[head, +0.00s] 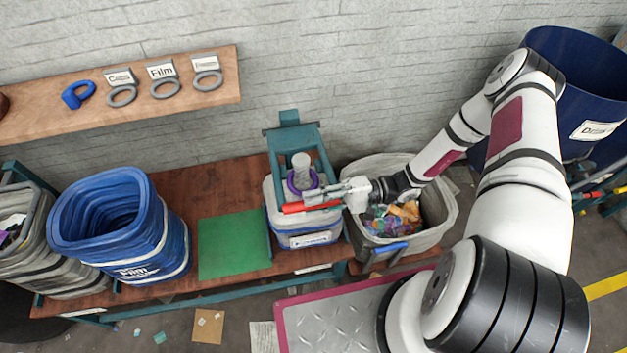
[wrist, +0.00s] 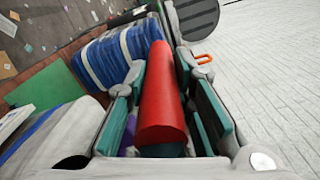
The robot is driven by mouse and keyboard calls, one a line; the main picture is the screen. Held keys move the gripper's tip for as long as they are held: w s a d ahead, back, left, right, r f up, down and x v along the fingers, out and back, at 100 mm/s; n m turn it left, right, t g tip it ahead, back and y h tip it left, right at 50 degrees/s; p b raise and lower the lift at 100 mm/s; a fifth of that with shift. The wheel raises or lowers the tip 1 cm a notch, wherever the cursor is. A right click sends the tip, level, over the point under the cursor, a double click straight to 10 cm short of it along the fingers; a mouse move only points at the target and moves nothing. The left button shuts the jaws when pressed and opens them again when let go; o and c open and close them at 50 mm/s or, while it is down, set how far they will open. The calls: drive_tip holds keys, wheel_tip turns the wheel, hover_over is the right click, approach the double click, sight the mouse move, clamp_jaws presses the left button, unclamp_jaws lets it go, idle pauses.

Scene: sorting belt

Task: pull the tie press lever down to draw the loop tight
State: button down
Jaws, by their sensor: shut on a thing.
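The tie press (head: 288,138) is a teal frame on the bench, standing over a white-and-blue bag (head: 310,238) with a label on its front. A grey post with a purple ring (head: 302,179) sits at the top of the bag. The red lever (head: 308,206) sticks out level across the front of the press. My gripper (head: 345,196) reaches in from the right and is shut on the lever. In the wrist view the red lever (wrist: 160,95) lies between the two teal-padded fingers. The loop is not clear in either view.
A blue Film bag (head: 170,245) and a green mat (head: 233,245) are left of the press. A grey bin of colourful scraps (head: 440,228) stands right, under my arm. A shelf (head: 30,122) holds labelled rings. A blue barrel (head: 600,80) stands far right.

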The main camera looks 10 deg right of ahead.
drive_tip(key=shift+n, duration=0.9)
drive_tip(key=shift+d+f, duration=0.15)
drive_tip(key=shift+f, duration=2.15)
drive_tip(key=c, duration=1.4)
unclamp_jaws()
drive_tip(key=shift+w, duration=0.1)
drive_tip(key=shift+o, duration=0.2)
drive_tip(key=d, duration=1.2)
drive_tip(key=shift+s, duration=0.2)
drive_tip(key=shift+a+r, duration=0.1)
